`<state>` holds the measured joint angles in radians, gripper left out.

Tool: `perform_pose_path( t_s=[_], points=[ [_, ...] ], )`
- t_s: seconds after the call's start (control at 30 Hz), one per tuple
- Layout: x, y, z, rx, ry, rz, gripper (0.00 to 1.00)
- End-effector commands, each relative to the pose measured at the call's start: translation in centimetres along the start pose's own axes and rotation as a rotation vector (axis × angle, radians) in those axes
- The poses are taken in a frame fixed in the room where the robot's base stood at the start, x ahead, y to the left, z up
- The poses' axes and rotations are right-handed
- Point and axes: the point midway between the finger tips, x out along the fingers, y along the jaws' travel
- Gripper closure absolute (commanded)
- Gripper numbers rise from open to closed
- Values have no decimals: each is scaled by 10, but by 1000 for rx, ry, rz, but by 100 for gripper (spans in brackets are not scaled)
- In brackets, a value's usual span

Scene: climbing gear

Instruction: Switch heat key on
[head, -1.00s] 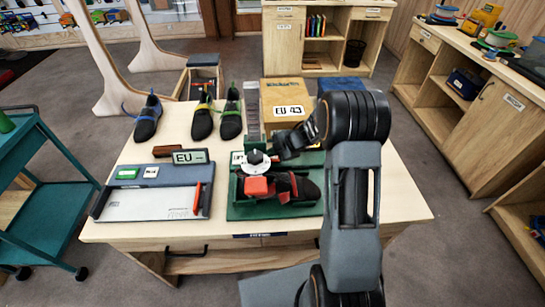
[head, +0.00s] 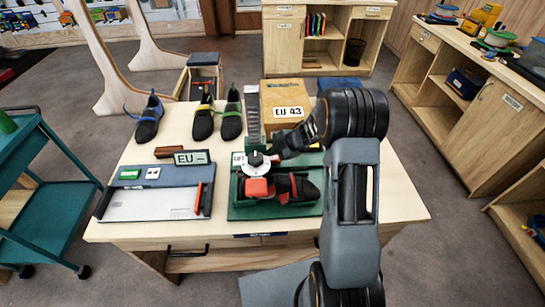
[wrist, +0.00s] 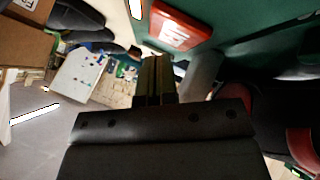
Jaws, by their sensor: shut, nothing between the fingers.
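A green fixture (head: 236,212) on the table holds a dark shoe with red parts (head: 296,186). A red block (head: 257,188) sits at its front left, below a white dial with a black knob (head: 256,158). In the wrist view a red key with a white label (wrist: 174,24) is set in a green surface, just beyond my fingertips. Its lettering is too blurred to read, so I cannot tell whether it is the heat key. My gripper (wrist: 155,62) is shut and empty. In the head view its end is beside the dial, and its fingertips are hard to make out.
A foot-measuring board (head: 150,204) with an EU display (head: 192,157) lies left of the fixture. Loose shoes (head: 203,118) and an EU 43 box (head: 287,95) stand behind. The table's front right is bare beside my arm.

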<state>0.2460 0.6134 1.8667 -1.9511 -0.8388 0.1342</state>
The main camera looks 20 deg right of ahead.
Motion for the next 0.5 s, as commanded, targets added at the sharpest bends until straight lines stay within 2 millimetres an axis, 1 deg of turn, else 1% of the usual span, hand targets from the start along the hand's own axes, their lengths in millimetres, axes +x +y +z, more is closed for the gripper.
perform_pose_path(
  t_s=[0.27,0.5],
  points=[
    [-4,3,-3,0,0,0,100],
    [-18,13,-13,0,0,0,100]
  ],
)
